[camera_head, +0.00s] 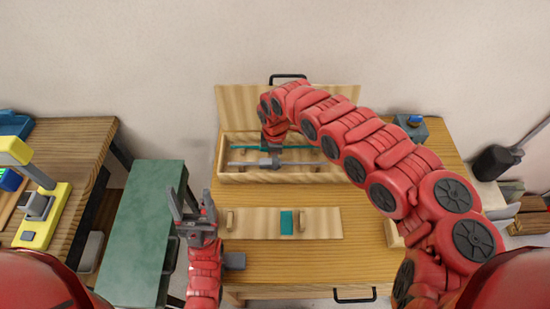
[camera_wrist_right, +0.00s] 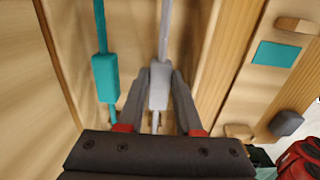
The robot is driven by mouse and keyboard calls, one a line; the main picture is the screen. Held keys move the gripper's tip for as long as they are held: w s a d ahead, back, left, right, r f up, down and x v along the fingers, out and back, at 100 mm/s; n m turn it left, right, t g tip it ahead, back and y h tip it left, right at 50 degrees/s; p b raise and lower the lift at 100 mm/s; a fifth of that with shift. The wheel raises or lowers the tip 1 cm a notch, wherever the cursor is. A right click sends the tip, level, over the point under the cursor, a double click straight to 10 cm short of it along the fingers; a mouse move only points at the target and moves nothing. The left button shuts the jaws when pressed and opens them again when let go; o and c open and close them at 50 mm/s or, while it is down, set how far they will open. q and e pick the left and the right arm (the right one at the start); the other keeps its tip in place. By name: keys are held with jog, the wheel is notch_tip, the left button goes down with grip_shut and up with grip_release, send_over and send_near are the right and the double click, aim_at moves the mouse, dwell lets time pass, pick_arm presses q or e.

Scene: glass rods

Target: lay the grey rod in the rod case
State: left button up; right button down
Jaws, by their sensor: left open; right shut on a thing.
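The wooden rod case (camera_head: 290,178) stands on the table with its lid (camera_head: 235,106) open at the back. My right gripper (camera_head: 271,163) is shut on the grey block in the middle of the grey rod (camera_head: 242,163), with a finger on each side of the block (camera_wrist_right: 159,88) in the right wrist view. The rod lies level over or in the front part of the case, parallel to the teal rod (camera_head: 300,147) behind it. I cannot tell whether it touches its supports. My left gripper (camera_head: 190,200) is open and empty, left of the wooden board.
The wooden board (camera_head: 258,224) with two small wooden holders and a teal patch (camera_head: 286,222) lies in front of the case. A grey box with a blue top (camera_head: 412,127) stands back right. A green-topped bench (camera_head: 147,225) is at left.

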jog(key=shift+f, duration=0.35)
jog(key=c, duration=0.5)
grip_release()
jog(key=shift+r, duration=0.1)
notch_tip(320, 180, up, 17)
jog(key=p, duration=1.2)
jog(key=shift+r, duration=0.15)
